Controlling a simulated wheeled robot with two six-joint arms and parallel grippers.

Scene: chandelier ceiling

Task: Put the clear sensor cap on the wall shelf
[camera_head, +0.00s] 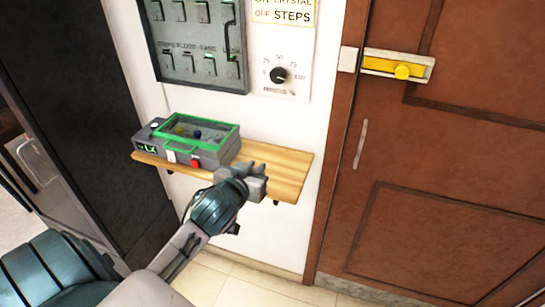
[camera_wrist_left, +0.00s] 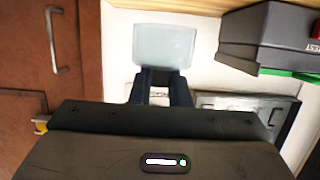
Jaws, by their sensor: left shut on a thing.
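My left gripper (camera_head: 256,172) is at the front edge of the wooden wall shelf (camera_head: 287,172), near its bare right part. In the left wrist view its fingers (camera_wrist_left: 164,84) are shut on the clear sensor cap (camera_wrist_left: 165,45), a pale, translucent block. The shelf's wooden edge also shows at the top of that view (camera_wrist_left: 170,4). In the head view I cannot clearly tell the cap from the gripper. My right gripper is not in view.
A grey case with a green-framed clear lid (camera_head: 190,138) stands on the left of the shelf. A grey switch panel (camera_head: 200,75) and a black dial (camera_head: 279,75) are on the wall above. A brown door (camera_head: 440,150) with a yellow latch (camera_head: 402,71) is at right.

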